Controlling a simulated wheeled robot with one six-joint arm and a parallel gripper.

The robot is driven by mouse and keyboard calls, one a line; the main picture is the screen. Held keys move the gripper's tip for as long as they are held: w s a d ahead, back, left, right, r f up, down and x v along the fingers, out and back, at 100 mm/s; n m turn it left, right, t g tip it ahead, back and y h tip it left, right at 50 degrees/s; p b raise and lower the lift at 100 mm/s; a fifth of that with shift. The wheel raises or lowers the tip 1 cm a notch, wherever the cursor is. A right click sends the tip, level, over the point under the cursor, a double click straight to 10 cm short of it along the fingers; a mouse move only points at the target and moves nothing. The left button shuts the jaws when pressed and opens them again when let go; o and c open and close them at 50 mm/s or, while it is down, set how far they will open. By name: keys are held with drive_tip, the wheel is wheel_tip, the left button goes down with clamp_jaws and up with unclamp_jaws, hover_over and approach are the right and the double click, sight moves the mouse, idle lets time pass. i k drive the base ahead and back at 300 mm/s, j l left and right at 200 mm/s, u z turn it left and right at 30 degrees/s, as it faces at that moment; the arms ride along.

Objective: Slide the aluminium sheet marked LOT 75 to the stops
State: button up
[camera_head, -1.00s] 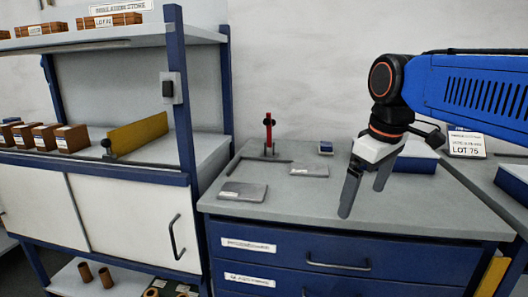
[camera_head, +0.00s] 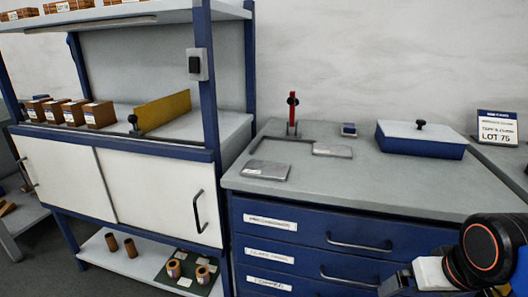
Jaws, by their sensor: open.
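Two flat grey metal sheets lie on the grey bench top. One sheet (camera_head: 266,171) is nearer the front left edge, and the other sheet (camera_head: 332,151) is farther back and right. Each has a small pale label, too small to read, so I cannot tell which is LOT 75. A dark raised strip (camera_head: 284,138), possibly the stops, runs behind them by a red upright clamp (camera_head: 292,112). My gripper (camera_head: 394,284) is low at the bottom right, in front of the drawers and well away from both sheets. It is open, with its fingers partly cut off by the frame.
A blue box with a grey lid (camera_head: 421,139) stands on the bench's right. A card reading LOT 75 (camera_head: 497,128) stands farther right. A small blue block (camera_head: 348,130) sits behind the sheets. Shelving with a blue post (camera_head: 208,90) borders the bench's left.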

sight(255, 168)
drive_tip(key=i+j, duration=0.1)
drive_tip(key=j, duration=0.3)
drive_tip(key=i+j, duration=0.1)
drive_tip(key=j, duration=0.25)
drive_tip(key=i+j+u, duration=0.1)
drive_tip(key=j, duration=0.3)
drive_tip(key=i+j, duration=0.15)
drive_tip(key=l, duration=0.15)
